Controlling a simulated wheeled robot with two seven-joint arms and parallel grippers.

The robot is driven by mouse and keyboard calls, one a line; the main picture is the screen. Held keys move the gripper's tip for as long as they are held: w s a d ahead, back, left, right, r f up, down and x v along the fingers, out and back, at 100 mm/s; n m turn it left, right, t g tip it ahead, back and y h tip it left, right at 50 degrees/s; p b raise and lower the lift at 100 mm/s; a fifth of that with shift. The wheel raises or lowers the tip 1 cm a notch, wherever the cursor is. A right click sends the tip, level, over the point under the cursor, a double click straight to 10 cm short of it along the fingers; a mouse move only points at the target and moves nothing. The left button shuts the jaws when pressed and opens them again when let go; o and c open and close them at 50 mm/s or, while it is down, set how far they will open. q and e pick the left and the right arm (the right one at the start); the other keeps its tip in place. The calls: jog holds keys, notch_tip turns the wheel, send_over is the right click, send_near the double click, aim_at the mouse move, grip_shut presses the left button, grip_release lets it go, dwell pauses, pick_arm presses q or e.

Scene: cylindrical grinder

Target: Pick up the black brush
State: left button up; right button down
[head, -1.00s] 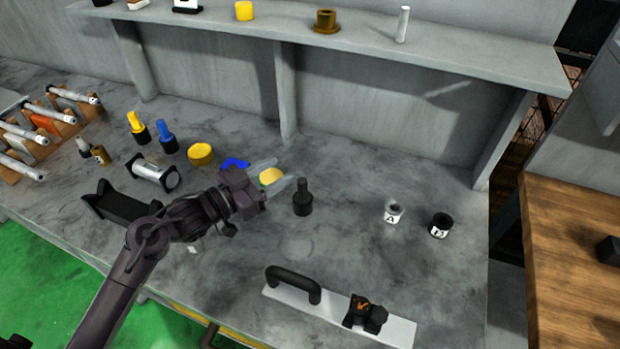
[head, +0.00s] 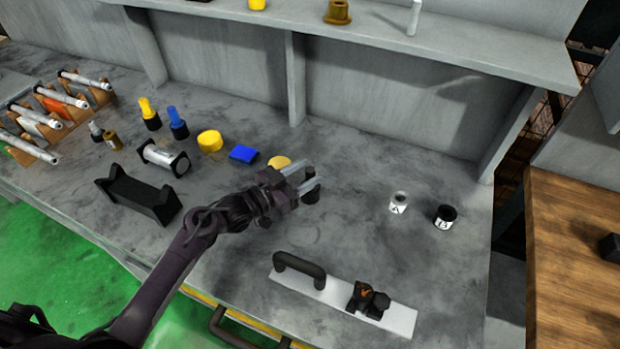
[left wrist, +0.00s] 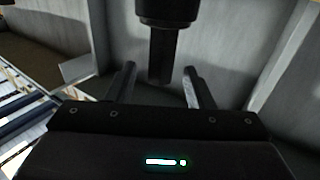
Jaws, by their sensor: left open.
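The black brush (head: 311,190) stands upright on the grey bench, partly hidden behind my left gripper's fingers in the head view. My left gripper (head: 304,178) is open, and its fingers reach to the brush. In the left wrist view the brush (left wrist: 165,30) has its narrow end in the gap between the two open fingers (left wrist: 160,86). It shows free space on both sides there. My right gripper is in neither view.
A yellow disc (head: 279,162) and a blue block (head: 243,154) lie left of the brush. Cups A (head: 398,203) and B (head: 445,217) stand to the right. A handled plate (head: 340,302) lies in front. A shelf (head: 460,55) runs behind.

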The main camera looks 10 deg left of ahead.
pick_arm(q)
jog(key=shift+x, duration=0.85)
jog(key=shift+c, duration=0.5)
grip_shut()
jog(key=shift+r, duration=0.15)
